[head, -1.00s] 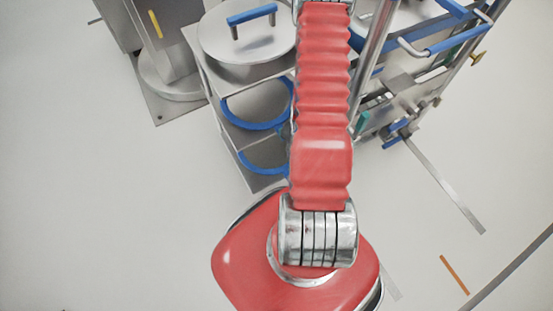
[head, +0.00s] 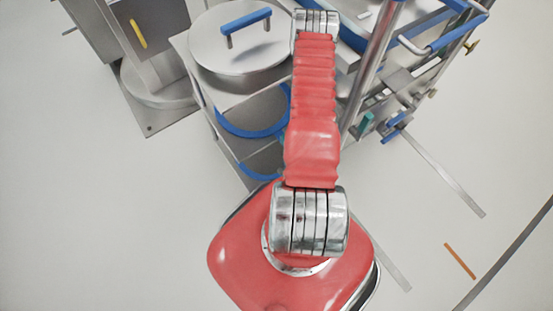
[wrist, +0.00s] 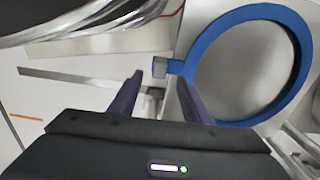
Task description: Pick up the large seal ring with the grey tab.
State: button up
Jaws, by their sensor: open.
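The large blue seal ring (wrist: 247,65) lies at the upper right of the wrist view. Its grey tab (wrist: 158,68) sticks out to the left on a short blue neck. My gripper (wrist: 159,79) is open and empty. In the picture, its two dark fingers stand on either side of the tab and neck. The right fingertip overlaps the neck's edge; I cannot tell whether it touches. In the head view, an upper blue ring (head: 253,134) and a lower blue ring (head: 259,172) sit in a metal rack; I cannot tell whether either is the tabbed ring. My gripper is out of the head view.
The metal rack (head: 213,75) has a round lid (head: 217,58) with a blue handle on top. A blue-railed metal frame (head: 435,44) with an upright post stands to the right. A grey machine (head: 155,88) stands at the left. Open floor (head: 90,220) lies at the lower left.

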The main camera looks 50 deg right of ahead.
jog(key=shift+f, duration=0.15)
jog(key=shift+f, duration=1.1)
jog(key=shift+f, duration=0.1)
jog(key=shift+f, duration=2.5)
jog(key=shift+c, duration=0.6)
grip_shut()
